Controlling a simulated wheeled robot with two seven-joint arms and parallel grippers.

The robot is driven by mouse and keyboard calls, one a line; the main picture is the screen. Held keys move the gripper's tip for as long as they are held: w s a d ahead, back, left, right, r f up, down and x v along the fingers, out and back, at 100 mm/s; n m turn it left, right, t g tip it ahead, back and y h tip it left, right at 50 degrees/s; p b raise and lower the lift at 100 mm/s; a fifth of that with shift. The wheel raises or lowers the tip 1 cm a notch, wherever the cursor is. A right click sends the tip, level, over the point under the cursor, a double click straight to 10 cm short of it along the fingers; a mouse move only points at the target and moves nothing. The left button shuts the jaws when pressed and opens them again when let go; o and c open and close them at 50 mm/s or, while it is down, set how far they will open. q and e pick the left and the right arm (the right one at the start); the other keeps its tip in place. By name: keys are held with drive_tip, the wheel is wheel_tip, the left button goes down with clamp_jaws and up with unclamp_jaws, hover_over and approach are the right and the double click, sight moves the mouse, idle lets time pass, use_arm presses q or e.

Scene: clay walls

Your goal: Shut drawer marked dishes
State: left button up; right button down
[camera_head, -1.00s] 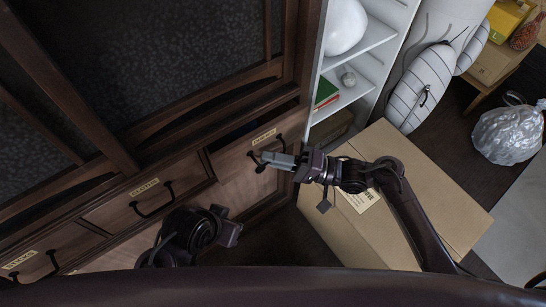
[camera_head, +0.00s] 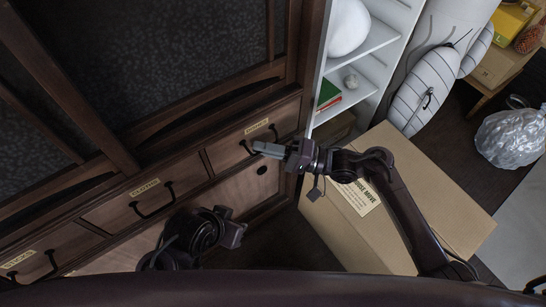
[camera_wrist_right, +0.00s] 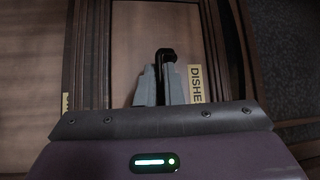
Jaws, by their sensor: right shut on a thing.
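The drawer marked dishes (camera_head: 228,152) is at the right end of the cabinet's drawer row, and its front looks flush or nearly flush with the frame.
The clothing drawer (camera_head: 133,207) and another labelled drawer (camera_head: 38,258) sit to the left, shut. A large cardboard box (camera_head: 420,170) stands under my right arm. A white shelf (camera_head: 365,65) is behind it. A silvery bag (camera_head: 512,138) lies at the right.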

drive_tip(key=shift+w, duration=0.2)
drive_tip(key=c, duration=1.8)
unclamp_jaws()
drive_tip(key=shift+c, duration=0.2)
use_arm(q)
drive_tip(key=shift+s+d, duration=0.15)
use_arm(e)
drive_tip(key=shift+a, duration=0.1)
drive_tip(key=shift+d+f, duration=0.1)
drive_tip(key=shift+d, duration=0.25)
use_arm(q)
drive_tip(key=shift+a+p, duration=0.3)
drive_tip(key=shift+a, duration=0.2)
use_arm(e)
drive_tip(key=s+d, duration=0.1)
drive_tip(key=d, duration=0.6)
drive_tip(key=shift+f, duration=0.45)
